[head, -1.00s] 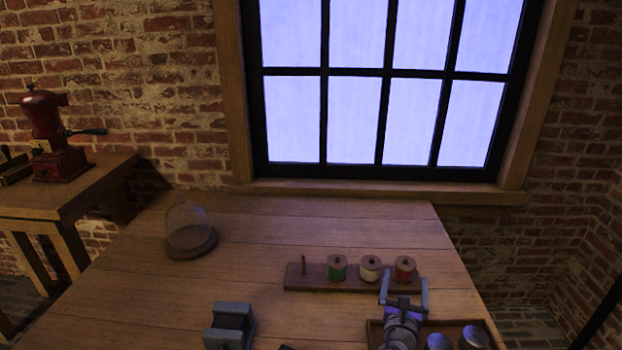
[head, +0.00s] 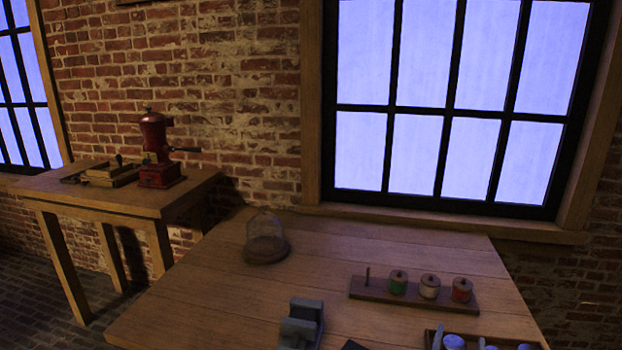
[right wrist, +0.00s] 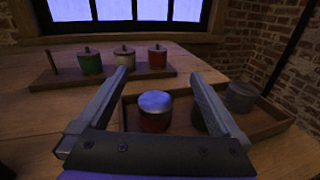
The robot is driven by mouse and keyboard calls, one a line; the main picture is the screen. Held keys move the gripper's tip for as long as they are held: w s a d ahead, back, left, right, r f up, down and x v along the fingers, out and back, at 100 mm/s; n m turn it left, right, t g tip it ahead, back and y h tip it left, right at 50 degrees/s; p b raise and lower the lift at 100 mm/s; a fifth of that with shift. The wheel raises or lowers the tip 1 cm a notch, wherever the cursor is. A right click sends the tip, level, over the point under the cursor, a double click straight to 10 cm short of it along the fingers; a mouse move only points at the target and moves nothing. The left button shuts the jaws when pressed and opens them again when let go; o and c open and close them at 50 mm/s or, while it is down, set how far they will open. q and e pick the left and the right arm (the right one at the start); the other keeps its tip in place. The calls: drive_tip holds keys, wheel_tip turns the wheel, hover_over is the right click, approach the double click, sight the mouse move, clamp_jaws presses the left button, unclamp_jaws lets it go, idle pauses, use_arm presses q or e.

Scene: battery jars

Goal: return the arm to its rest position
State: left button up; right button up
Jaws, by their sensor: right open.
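My right gripper (head: 460,336) shows only by its fingertips at the bottom edge of the head view. In the right wrist view my right gripper (right wrist: 158,73) is open, with nothing held between its fingers. A jar with a silvery lid and red body (right wrist: 155,118) shows between the fingers, standing in the wooden tray (right wrist: 272,128). Another jar (right wrist: 240,96) stands at the tray's right, and one is partly hidden behind the right finger. My left gripper is in neither view.
A wooden rack (head: 371,287) with a bare peg and green, white and red spools lies behind the tray. A glass dome (head: 266,236) and a grey block (head: 301,327) stand on the table. A red grinder (head: 157,150) stands on a side table (head: 110,196). The table's middle is clear.

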drive_tip(key=s+a+f+m+g, duration=0.15)
drive_tip(key=s+m+g, duration=0.25)
drive_tip(key=s+m, duration=0.45)
drive_tip(key=s+f+m+g, duration=0.2)
drive_tip(key=s+m+g, duration=0.1)
drive_tip(key=s+m, duration=0.55)
drive_tip(key=s+a+f+m+g+y, duration=0.2)
drive_tip(key=s+a+f+m+y, duration=0.2)
drive_tip(key=s+a+m, duration=0.25)
drive_tip(key=s+a+f+m+g+y, duration=0.2)
drive_tip(key=s+a+f+m+y, duration=0.2)
drive_tip(key=s+a+m+y, duration=0.25)
use_arm(q)
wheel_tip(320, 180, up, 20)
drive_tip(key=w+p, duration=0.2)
drive_tip(key=p, duration=1.5)
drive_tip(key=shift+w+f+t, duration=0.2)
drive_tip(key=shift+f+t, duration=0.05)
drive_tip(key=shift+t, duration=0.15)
use_arm(e)
wheel_tip(320, 180, up, 20)
drive_tip(key=w+a+h, duration=0.1)
drive_tip(key=shift+w+a+t+h, duration=0.2)
drive_tip(key=shift+t+h, duration=0.1)
drive_tip(key=shift+h, duration=0.05)
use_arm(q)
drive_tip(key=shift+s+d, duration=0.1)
use_arm(e)
drive_tip(key=shift+s, duration=0.1)
